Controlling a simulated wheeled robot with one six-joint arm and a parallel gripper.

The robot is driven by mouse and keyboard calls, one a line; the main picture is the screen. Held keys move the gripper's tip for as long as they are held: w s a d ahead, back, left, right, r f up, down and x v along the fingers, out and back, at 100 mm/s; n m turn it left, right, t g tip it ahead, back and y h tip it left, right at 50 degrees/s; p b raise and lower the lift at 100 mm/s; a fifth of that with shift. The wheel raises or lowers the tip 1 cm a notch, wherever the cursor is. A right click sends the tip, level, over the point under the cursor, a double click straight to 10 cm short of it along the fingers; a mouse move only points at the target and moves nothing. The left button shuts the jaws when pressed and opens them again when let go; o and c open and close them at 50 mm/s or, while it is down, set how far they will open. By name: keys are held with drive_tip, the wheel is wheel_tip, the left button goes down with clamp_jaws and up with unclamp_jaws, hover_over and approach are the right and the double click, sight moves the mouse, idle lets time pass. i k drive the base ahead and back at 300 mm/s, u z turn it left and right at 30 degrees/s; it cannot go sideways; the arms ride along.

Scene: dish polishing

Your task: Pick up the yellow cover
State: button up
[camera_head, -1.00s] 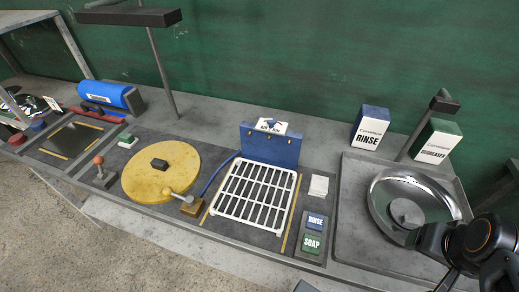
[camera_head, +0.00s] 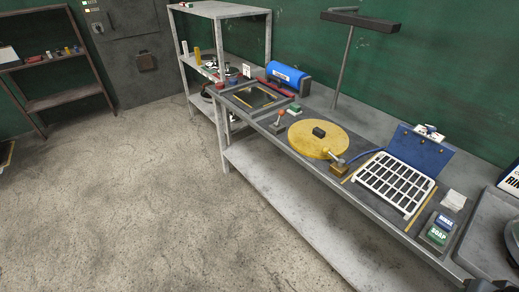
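The yellow cover (camera_head: 309,145) is a flat round disc lying on the workbench, left of the white rack. A dark block (camera_head: 319,132), like a handle, sits on its top near the middle. A lever with a pale knob (camera_head: 331,154) stands at the disc's front right edge and overlaps it in the view. My gripper is not in view. Only a small dark piece, perhaps of my arm, shows at the bottom right edge, well apart from the cover.
The white rack (camera_head: 396,181) and a blue panel (camera_head: 419,151) stand right of the cover. RINSE (camera_head: 445,221) and SOAP (camera_head: 437,236) buttons are farther right. A red-knobbed lever (camera_head: 280,117) and blue cylinder (camera_head: 288,73) are left. Open floor (camera_head: 130,200) lies in front of the bench.

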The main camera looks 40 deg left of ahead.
sight(308, 137)
drive_tip(key=u, duration=1.55)
drive_tip(key=i, duration=1.8)
drive_tip(key=u, duration=0.2)
